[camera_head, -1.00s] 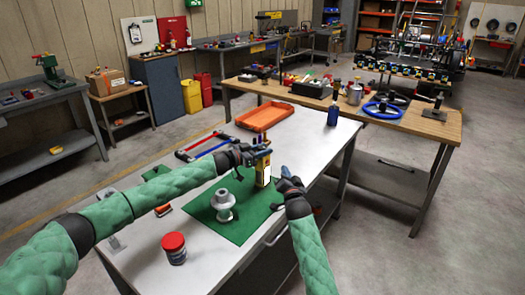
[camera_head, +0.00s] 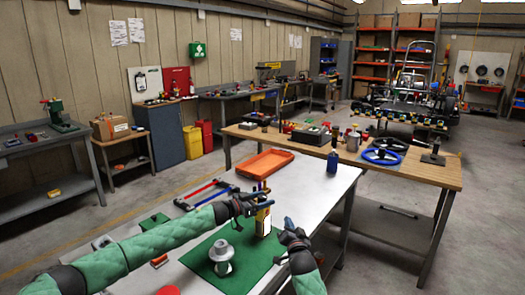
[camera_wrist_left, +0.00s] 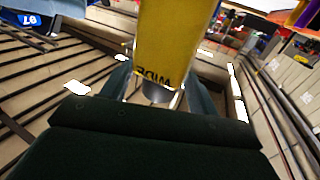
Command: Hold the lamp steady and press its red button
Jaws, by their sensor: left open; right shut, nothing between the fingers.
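The yellow lamp (camera_head: 263,224) stands upright near the back edge of a green mat (camera_head: 264,251), with a white patch on its side. My left gripper (camera_head: 260,204) is open at the lamp's upper part. In the left wrist view the lamp's yellow body (camera_wrist_left: 172,42), with dark lettering, rises between the spread fingers; I cannot tell whether they touch it. My right gripper (camera_head: 287,222) is shut and empty, just right of the lamp and apart from it. I cannot make out the red button.
A grey flanged part (camera_head: 222,255) stands on the mat, left of the lamp. An orange tray (camera_head: 265,163) and a blue bottle (camera_head: 333,162) are farther back on the white table. A red lid (camera_head: 168,290) shows at the bottom edge. A wooden bench (camera_head: 430,175) stands behind.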

